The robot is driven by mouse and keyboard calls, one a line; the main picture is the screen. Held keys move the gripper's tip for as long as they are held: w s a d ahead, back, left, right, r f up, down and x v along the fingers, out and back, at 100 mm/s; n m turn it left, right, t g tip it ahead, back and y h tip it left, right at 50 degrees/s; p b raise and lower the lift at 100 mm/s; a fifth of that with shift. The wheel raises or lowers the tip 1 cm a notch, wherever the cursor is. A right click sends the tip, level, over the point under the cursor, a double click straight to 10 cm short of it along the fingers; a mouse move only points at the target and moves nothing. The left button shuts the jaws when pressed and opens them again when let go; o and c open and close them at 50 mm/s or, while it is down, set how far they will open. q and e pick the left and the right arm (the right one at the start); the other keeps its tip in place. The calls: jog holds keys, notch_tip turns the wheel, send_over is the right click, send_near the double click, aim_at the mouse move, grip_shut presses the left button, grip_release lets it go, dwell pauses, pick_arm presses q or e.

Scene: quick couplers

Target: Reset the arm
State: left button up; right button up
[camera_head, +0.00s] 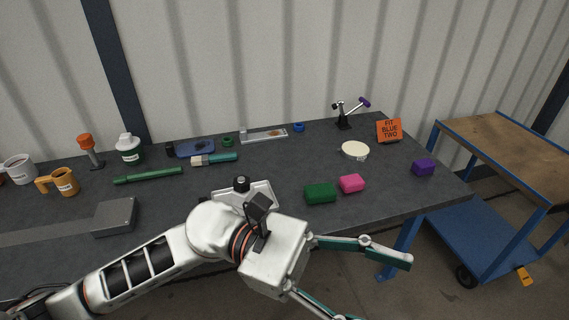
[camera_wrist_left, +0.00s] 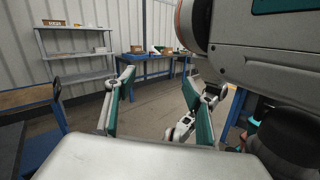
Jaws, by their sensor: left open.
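My left arm comes in from the left in the head view, and its gripper (camera_head: 365,275) hangs in front of the table's front edge. Its two green-padded fingers are spread wide with nothing between them. In the left wrist view the same gripper (camera_wrist_left: 155,100) shows both fingers apart, with open floor beyond. My right gripper does not show as such in the head view; in the left wrist view a white and black arm part is low in the middle, too unclear to read.
The dark table (camera_head: 400,185) carries a green block (camera_head: 320,193), a pink block (camera_head: 351,184), a purple block (camera_head: 423,167), an orange sign (camera_head: 389,131), a black stand (camera_head: 343,122), mugs and tools. A blue cart (camera_head: 500,232) stands right. Shelves (camera_wrist_left: 75,55) stand beyond.

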pick_arm(q)
jog(key=w+a+r+n+t+h, duration=0.1)
jog(key=w+a+n+t+h, duration=0.15)
jog(key=w+n+t, duration=0.6)
jog(key=w+a+r+n+t+h, duration=0.15)
jog(key=w+n+t+h, duration=0.35)
jog(key=n, duration=0.7)
jog(key=w+a+f+n+t+y+p, duration=0.1)
jog(key=w+a+f+n+t+y, duration=0.2)
jog(key=a+f+n+t+y, duration=0.65)
jog(key=w+a+f+n+t+y+p, duration=0.15)
jog(key=w+a+f+n+y, duration=0.35)
jog(key=f+n, duration=0.85)
jog(key=s+a+f+n+g+y, duration=0.2)
jog(key=s+a+f+n+y, duration=0.2)
jog(key=f, duration=0.7)
jog(key=s+a+f+n+g+y, duration=0.3)
jog(key=s+a+f+n, duration=0.6)
jog(key=s+f, duration=0.2)
jog(key=shift+s+f+n+y, duration=0.15)
jog(key=shift+s+n+y, duration=0.25)
jog(key=shift+s, duration=0.1)
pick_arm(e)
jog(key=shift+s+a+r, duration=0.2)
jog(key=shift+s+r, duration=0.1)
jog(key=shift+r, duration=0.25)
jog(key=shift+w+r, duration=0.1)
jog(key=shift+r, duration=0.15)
